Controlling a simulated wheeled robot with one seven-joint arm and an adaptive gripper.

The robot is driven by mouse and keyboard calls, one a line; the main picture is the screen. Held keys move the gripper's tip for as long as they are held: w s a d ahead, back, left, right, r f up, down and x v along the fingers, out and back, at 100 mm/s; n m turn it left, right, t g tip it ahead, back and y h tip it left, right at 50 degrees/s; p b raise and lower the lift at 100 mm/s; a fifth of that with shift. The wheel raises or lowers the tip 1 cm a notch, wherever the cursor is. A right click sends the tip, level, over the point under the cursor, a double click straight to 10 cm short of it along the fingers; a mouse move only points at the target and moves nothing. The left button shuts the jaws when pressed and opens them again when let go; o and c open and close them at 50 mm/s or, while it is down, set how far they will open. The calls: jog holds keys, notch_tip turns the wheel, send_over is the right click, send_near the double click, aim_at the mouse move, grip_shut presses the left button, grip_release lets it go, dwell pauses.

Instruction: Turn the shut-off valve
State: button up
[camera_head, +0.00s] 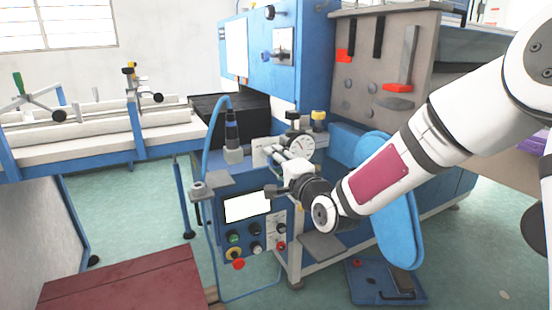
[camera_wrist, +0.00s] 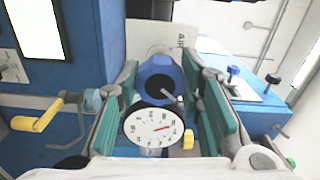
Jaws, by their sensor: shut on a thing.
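The shut-off valve appears to be the blue round fitting (camera_wrist: 158,72) with a dark centre and a short grey lever, in the wrist view. It sits in front of a white plate (camera_wrist: 165,35) lettered "AIR". My gripper (camera_wrist: 160,78) has its two green-padded fingers on either side of the fitting, tips closed against it. Its exact contact is partly hidden. In the head view my gripper (camera_head: 279,155) is at the plate on the machine's front, and the valve is hidden behind it.
A white dial gauge (camera_wrist: 153,127) sits close between the fingers in the wrist view. A yellow handle (camera_wrist: 38,117) stands out at left. In the head view, a control box (camera_head: 247,225) is below, and a blue cabinet (camera_head: 262,55) rises behind.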

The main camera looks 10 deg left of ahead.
jog(key=shift+m, duration=0.6)
jog(key=o, duration=1.2)
jog(key=shift+c, duration=0.2)
jog(key=v, duration=1.2)
jog(key=shift+f, duration=0.1)
